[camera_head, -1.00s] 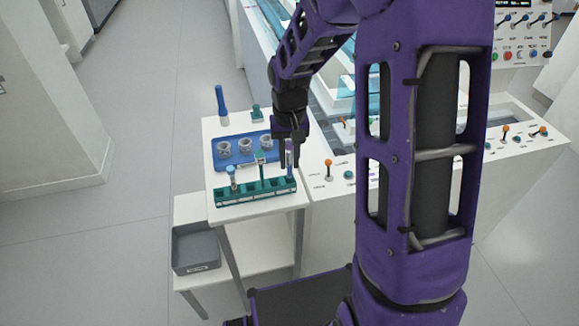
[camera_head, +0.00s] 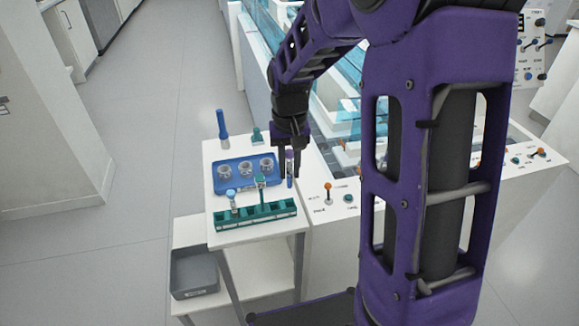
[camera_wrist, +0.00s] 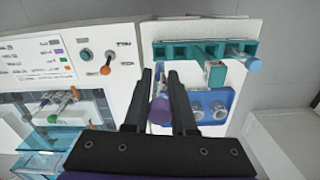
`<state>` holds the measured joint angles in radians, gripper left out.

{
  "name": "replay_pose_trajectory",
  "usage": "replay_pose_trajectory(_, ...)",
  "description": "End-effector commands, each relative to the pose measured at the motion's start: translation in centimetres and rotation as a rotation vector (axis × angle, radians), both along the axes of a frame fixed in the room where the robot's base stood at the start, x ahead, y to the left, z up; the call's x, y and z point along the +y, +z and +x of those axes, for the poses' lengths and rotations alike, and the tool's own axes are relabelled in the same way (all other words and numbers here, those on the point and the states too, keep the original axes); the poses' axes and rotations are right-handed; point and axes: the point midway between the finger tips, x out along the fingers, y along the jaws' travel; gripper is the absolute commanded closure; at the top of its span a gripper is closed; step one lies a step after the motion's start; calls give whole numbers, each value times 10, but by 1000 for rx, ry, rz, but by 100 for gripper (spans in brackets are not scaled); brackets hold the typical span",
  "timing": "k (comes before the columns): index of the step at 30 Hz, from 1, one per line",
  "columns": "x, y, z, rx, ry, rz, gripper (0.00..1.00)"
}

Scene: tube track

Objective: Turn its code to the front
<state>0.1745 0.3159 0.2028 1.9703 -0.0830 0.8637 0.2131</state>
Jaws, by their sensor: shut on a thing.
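My gripper (camera_head: 289,172) is shut on a purple-capped tube (camera_head: 290,182), held upright near the right end of the green rack (camera_head: 284,211). In the wrist view, my gripper (camera_wrist: 160,76) has its fingers on either side of the tube, with the purple cap (camera_wrist: 158,111) towards the camera. The tube's bottom appears clear of the rack. No code can be made out on the tube; the fingers and cap hide much of it. A tube with a light-blue cap (camera_head: 231,194) stands in the rack's left part.
A blue tray (camera_head: 223,187) with three clear cups lies behind the rack. A blue upright object (camera_head: 222,126) and a small green item (camera_head: 257,136) stand farther back. A panel with an orange-topped lever (camera_head: 328,187) is close on the right. A grey bin (camera_head: 195,282) sits below.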

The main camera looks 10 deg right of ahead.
Motion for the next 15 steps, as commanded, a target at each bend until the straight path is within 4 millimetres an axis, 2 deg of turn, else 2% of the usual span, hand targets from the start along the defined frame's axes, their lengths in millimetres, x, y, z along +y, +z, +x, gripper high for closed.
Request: replay_pose_trajectory(15, 0, -22, 0, -1, 0, 0, 100)
